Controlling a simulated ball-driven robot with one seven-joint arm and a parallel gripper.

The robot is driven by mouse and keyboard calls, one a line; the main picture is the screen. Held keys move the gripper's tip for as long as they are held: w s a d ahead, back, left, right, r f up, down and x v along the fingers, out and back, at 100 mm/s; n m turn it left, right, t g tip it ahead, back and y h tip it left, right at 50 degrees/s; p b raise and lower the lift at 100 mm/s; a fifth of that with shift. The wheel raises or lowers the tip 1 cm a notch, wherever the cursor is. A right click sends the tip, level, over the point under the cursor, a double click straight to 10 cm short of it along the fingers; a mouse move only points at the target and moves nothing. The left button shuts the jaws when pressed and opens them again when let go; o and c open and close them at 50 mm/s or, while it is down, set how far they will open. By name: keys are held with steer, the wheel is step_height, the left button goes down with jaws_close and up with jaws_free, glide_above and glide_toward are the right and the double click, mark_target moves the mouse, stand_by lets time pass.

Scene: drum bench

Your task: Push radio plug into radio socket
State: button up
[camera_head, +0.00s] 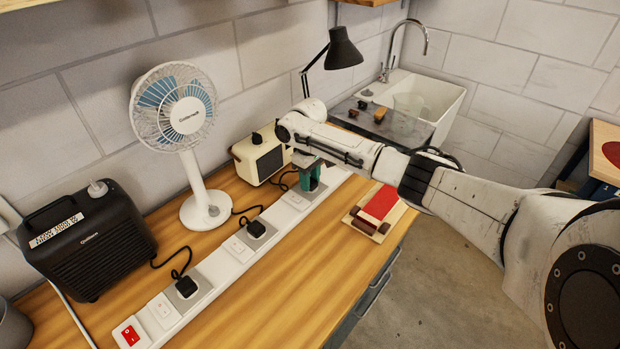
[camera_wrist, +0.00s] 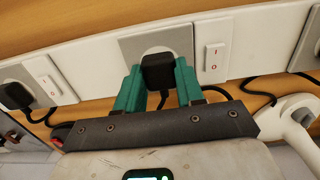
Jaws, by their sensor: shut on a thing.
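The radio plug (camera_wrist: 158,72) is a black block with a black cord, held between the two teal fingers of my gripper (camera_wrist: 160,84) in the wrist view. It is at the face of a grey socket plate, the radio socket (camera_wrist: 131,47), and covers its middle. Whether the plug is fully seated I cannot tell. In the head view my gripper (camera_head: 310,177) is low over the far part of the white socket strip (camera_head: 225,262), hiding plug and socket. The cream radio (camera_head: 259,157) stands behind the strip, left of my gripper.
A white fan (camera_head: 190,160) and a black appliance (camera_head: 88,240) stand to the left, with their plugs in the strip. A black lamp (camera_head: 342,52) is behind my arm. A board with a red block (camera_head: 380,203) lies to the right. The front bench top is mostly clear.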

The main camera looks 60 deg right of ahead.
steer(key=shift+f, duration=0.2)
steer(key=o, duration=1.2)
steer(key=shift+r, duration=0.1)
steer(key=r+b, duration=0.1)
steer(key=r, duration=0.4)
steer(key=r+b, duration=0.1)
steer(key=r, duration=0.4)
steer(key=shift+w+r, duration=0.2)
steer(key=shift+r, duration=0.1)
